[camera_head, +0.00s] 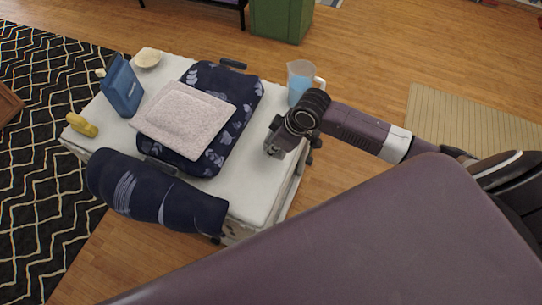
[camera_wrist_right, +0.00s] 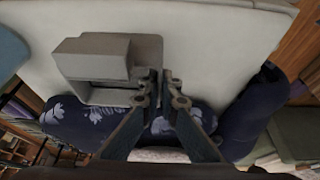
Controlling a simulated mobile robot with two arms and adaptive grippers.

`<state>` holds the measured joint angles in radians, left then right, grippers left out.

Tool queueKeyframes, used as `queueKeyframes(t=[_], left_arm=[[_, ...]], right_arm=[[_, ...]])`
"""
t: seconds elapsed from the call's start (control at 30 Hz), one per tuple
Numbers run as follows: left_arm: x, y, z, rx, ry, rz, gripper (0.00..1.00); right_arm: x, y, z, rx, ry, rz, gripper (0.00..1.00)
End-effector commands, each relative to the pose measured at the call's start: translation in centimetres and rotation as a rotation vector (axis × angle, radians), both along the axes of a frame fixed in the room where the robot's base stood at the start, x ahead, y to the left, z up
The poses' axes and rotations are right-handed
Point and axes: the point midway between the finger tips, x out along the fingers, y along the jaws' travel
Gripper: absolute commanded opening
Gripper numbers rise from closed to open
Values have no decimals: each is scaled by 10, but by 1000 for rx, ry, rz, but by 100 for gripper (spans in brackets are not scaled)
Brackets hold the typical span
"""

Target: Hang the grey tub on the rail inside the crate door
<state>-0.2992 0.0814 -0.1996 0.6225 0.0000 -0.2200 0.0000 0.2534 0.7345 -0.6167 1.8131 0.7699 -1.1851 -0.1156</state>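The grey tub (camera_wrist_right: 97,55) shows in the right wrist view, a boxy piece with a squared rim. The fingers of my right gripper (camera_wrist_right: 161,88) are close together on its right edge, with the tub's wall between them. In the head view my right gripper (camera_head: 284,133) is over the right side of a white top (camera_head: 255,190), and a grey part of the tub (camera_head: 273,148) shows below it. I cannot tell whether the tub touches the top. No crate door or rail can be made out. My left gripper is not in view.
On the white top are a navy patterned cushion (camera_head: 242,92) with a pale pad (camera_head: 185,118), a navy roll (camera_head: 150,190), a jug of blue liquid (camera_head: 300,82), a blue container (camera_head: 122,88), a bowl (camera_head: 148,58) and a yellow object (camera_head: 81,125). Wooden floor (camera_head: 370,75) is open beyond.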

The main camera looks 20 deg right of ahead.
Motion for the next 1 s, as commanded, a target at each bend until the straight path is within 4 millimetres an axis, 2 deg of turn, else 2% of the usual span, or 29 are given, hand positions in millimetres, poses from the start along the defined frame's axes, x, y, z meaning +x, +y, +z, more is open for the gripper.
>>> queueKeyframes(t=[0.4,0.8,0.9,1.0], left_arm=[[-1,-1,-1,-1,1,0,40],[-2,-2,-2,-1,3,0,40],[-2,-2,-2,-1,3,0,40],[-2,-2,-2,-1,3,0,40]], right_arm=[[0,0,-47,-1,-1,0,0],[0,0,-52,-1,-1,0,0],[0,0,-51,-1,-1,0,13],[0,0,-51,-1,-1,0,22]])
